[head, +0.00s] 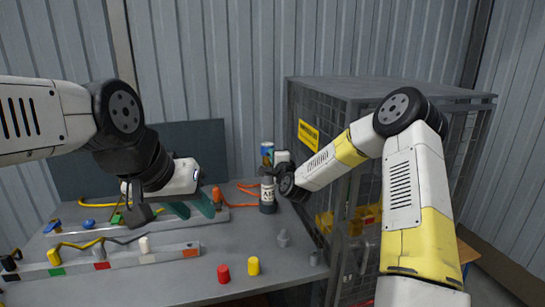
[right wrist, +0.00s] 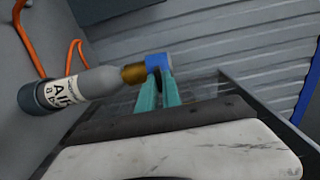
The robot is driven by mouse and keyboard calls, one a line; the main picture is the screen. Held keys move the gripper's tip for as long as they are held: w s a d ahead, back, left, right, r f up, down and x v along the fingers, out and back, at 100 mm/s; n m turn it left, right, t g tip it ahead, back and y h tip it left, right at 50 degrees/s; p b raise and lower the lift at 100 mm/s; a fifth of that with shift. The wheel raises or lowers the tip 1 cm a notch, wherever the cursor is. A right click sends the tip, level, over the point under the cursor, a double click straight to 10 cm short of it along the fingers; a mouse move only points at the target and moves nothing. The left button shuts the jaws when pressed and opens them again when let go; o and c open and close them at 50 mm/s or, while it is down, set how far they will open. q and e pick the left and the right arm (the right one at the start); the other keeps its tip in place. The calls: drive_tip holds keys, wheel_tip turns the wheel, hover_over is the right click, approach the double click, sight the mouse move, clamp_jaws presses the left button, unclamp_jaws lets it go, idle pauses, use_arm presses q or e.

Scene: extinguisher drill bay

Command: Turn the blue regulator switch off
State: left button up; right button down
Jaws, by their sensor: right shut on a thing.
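The blue regulator switch (right wrist: 158,62) sits on the brass valve (right wrist: 133,75) of a grey bottle (right wrist: 98,80) with an "AIR" label. In the head view the bottle (head: 268,192) stands upright at the back of the table, with the blue switch (head: 267,146) on top. My right gripper (right wrist: 159,80) has its teal fingers closed on the switch; in the head view it (head: 268,157) reaches in from the right. My left gripper (head: 191,208) hangs over the table at left, its teal fingers apart and empty. The switch's exact setting cannot be told.
A rail with coloured markers and plugs (head: 120,259) lies across the front left, with cables behind. A red cylinder (head: 223,273) and a yellow cylinder (head: 253,265) stand near the front. A mesh cage (head: 350,100) stands beside the table.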

idle(0.3)
drive_tip(key=c, duration=1.5)
unclamp_jaws()
drive_tip(key=v, duration=0.8)
drive_tip(key=shift+w, duration=0.1)
